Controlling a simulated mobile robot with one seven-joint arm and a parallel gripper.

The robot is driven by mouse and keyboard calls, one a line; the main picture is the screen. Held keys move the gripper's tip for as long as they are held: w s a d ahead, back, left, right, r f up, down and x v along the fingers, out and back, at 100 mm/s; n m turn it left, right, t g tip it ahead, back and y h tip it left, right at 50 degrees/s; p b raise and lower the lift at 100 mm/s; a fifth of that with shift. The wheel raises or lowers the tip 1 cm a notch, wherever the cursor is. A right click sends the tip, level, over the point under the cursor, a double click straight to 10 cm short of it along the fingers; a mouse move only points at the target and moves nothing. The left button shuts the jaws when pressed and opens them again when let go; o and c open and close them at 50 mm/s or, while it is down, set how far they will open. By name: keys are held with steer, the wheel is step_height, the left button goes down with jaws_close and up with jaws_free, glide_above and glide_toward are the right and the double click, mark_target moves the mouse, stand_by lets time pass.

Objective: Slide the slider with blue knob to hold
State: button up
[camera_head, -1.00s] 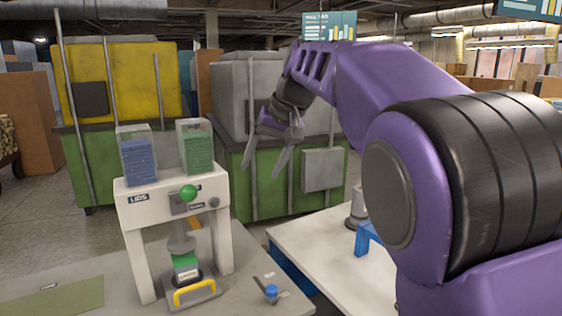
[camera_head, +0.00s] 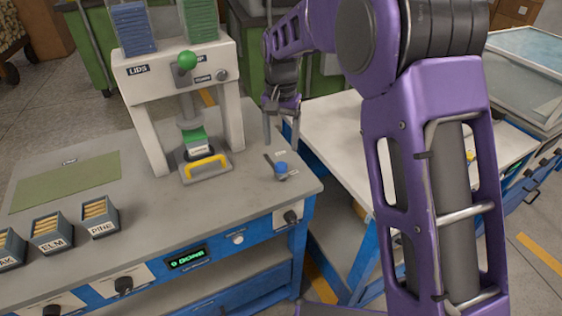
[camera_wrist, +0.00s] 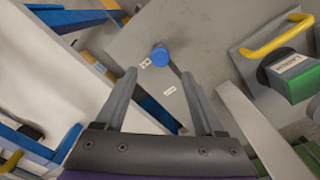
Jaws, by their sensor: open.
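The slider's blue knob (camera_head: 281,168) stands near the front right corner of the grey bench top. In the wrist view the blue knob (camera_wrist: 160,54) sits at one end of a dark slot, which runs from it toward the lower right. Two small white labels flank the slot, one beside the knob (camera_wrist: 145,63) and one farther off (camera_wrist: 169,91); their words are too small to read. My gripper (camera_head: 281,138) is open and empty above the knob, fingers pointing down. In the wrist view my gripper (camera_wrist: 159,75) has the knob just beyond and between its fingertips, apparently apart from them.
A white press (camera_head: 138,90) with a green ball handle (camera_head: 187,61) stands left of the slider. A yellow-handled plate (camera_head: 205,165) lies at its foot. Small boxes (camera_head: 100,216) line the bench's left front. A white-topped table (camera_head: 335,130) stands to the right, across a gap.

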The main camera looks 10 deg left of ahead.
mark_target(281, 165)
step_height(281, 165, down, 8)
steer(key=shift+r, duration=0.25)
jaws_close()
stand_by(0.3)
stand_by(1.1)
